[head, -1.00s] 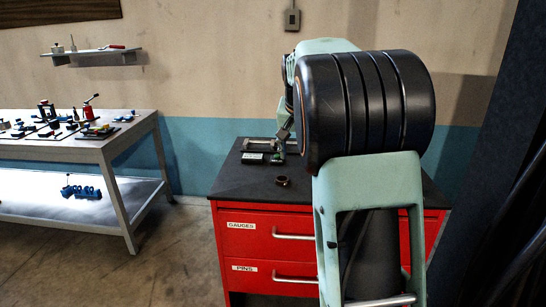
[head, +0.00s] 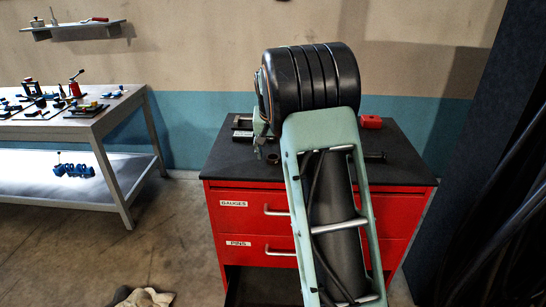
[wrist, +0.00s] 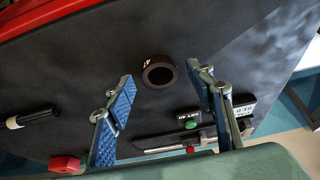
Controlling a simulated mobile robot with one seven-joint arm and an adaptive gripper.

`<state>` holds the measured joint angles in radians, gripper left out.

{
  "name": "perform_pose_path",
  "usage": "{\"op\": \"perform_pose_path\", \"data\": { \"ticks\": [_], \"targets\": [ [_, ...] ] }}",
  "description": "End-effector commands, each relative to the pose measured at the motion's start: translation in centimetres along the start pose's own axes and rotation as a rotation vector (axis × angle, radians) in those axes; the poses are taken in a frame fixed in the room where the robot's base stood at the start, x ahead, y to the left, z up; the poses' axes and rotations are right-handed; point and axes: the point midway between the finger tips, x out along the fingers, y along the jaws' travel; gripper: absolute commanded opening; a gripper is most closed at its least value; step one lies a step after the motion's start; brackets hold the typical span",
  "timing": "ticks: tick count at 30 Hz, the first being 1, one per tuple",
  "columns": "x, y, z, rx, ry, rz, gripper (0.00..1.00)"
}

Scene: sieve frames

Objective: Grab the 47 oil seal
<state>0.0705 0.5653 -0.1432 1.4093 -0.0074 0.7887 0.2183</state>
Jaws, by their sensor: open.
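A dark ring-shaped seal (wrist: 148,62) lies flat on the cabinet's black top, with small white marking on its outer side that reads like 47. It also shows in the head view (head: 273,163), just right of my gripper's tip. My gripper (wrist: 163,76) is open and empty in the wrist view. Its two blue-padded fingers stand to the left and right of the seal in the picture. The seal appears beyond the fingertips, apart from both. In the head view my arm hides much of the cabinet top, and only a small part of my gripper (head: 260,150) shows.
The red cabinet (head: 222,223) has drawers labelled GAUGES and PINS. A workbench (head: 60,131) with tools stands at left.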

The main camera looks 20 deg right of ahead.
Motion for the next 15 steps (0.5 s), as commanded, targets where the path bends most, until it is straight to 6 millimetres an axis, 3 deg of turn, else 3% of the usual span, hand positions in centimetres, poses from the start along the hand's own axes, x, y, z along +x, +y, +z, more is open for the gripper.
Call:
{"op": "perform_pose_path", "data": {
  "ticks": [10, 15],
  "targets": [
    [1.05, 0.00, -0.03, 0.000, 0.002, -0.001, 0.50],
    [1.03, 0.01, -0.03, 0.000, 0.002, 0.000, 0.31]
  ]
}}
